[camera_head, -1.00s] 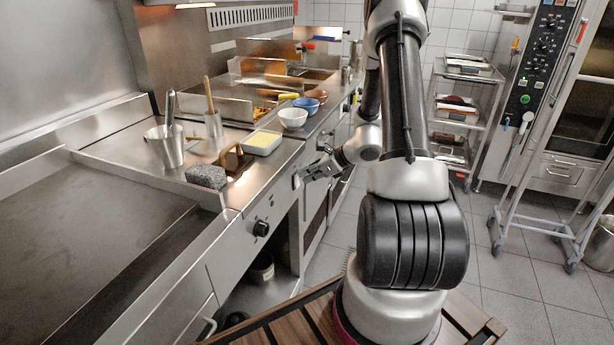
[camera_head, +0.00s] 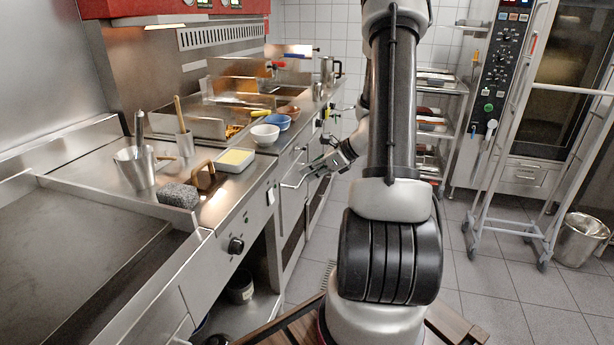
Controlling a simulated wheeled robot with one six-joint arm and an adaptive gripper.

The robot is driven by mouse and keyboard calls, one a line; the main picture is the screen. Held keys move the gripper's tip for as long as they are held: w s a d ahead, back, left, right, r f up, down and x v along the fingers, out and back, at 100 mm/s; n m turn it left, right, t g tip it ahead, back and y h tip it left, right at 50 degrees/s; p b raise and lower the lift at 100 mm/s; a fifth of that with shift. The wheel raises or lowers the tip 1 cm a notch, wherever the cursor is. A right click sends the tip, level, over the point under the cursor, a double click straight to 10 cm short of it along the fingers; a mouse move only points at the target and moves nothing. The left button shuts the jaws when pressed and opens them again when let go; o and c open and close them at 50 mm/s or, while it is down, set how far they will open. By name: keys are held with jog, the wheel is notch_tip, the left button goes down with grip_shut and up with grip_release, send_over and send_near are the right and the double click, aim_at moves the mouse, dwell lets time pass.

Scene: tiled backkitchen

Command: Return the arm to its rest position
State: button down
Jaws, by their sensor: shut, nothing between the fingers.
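My arm stands in the middle of the view, with its thick lower links in front. My gripper (camera_head: 314,170) reaches left from behind the upright link. It is shut and empty, in front of the counter's cabinet fronts and close to a door handle (camera_head: 297,181). I cannot tell whether it touches the handle. Part of the forearm is hidden behind the upright link.
The steel counter (camera_head: 222,210) on the left holds a steel pot (camera_head: 136,169), a scouring pad (camera_head: 178,195), a white tray (camera_head: 236,160) and bowls (camera_head: 265,135). A wheeled rack (camera_head: 574,170) and an oven (camera_head: 535,90) stand on the right. The tiled floor between is open.

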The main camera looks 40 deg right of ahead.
dwell(0.4)
jog(key=s+a+r+n+g, duration=0.1)
jog(key=s+a+n+g, duration=0.15)
jog(key=s+n, duration=0.4)
jog(key=s+a+r+n+g, duration=0.2)
jog(key=s+n+g, duration=0.1)
jog(key=s+n, duration=0.3)
jog(key=s+a+r+n+t+h, duration=0.1)
jog(key=s+a+r+n+h, duration=0.2)
jog(key=s+r+n, duration=0.3)
jog(key=s+a+r+n+t+h, duration=0.1)
jog(key=s+a+r+n+h, duration=0.2)
jog(key=s+r+n, duration=0.3)
notch_tip(320, 180, up, 6)
jog(key=a+n, duration=0.1)
jog(key=n, duration=0.2)
jog(key=shift+s+a+r+n, duration=0.15)
jog(key=shift+s+a+n, duration=0.15)
jog(key=shift+a+n, duration=0.1)
